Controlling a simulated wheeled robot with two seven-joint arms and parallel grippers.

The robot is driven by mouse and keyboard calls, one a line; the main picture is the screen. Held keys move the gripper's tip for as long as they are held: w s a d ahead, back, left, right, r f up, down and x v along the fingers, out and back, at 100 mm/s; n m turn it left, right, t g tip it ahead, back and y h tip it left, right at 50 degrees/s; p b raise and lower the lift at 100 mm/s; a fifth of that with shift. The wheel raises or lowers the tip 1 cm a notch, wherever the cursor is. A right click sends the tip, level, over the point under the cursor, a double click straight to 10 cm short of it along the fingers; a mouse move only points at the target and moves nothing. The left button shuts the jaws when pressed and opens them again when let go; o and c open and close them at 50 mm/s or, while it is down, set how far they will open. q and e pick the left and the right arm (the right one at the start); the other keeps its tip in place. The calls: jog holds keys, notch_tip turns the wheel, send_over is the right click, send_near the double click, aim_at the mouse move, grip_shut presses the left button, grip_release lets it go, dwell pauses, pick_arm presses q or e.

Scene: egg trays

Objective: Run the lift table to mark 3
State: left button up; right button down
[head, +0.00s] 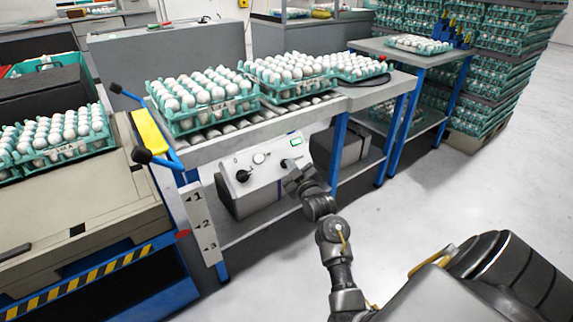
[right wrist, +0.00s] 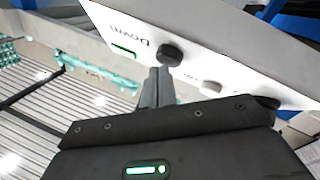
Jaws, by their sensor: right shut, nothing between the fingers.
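The lift table (head: 90,195) stands at the left with egg trays on it. A small red pointer (head: 183,233) on its side sits by the white mark strip (head: 203,225), close to mark 2 and above mark 3. The white control box (head: 240,172) is under the roller conveyor. My right gripper (head: 291,172) is at the box's right part, hiding some of its front. In the right wrist view its shut, empty fingers (right wrist: 158,82) reach the black button (right wrist: 170,54) labelled Down; I cannot tell whether they press it. My left gripper is not in view.
The roller conveyor (head: 265,115) above the box carries full egg trays. A blue handle with a yellow bar (head: 150,133) stands at the conveyor's left end. A blue-legged side table (head: 420,58) and stacked egg pallets (head: 490,75) are at the right. The floor in front is clear.

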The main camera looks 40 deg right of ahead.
jog(key=shift+w+f, duration=0.3)
dwell(1.8)
dwell(2.1)
jog(key=shift+s+r+p, duration=0.7)
jog(key=shift+s+p, duration=0.05)
jog(key=shift+p, duration=0.25)
jog(key=s+r+p, duration=0.1)
jog(key=s+p, duration=0.1)
jog(key=s+r+p, duration=0.1)
jog(key=r+p, duration=0.1)
jog(key=p, duration=0.1)
jog(key=shift+s+r, duration=0.15)
jog(key=shift+s, duration=0.2)
dwell(0.4)
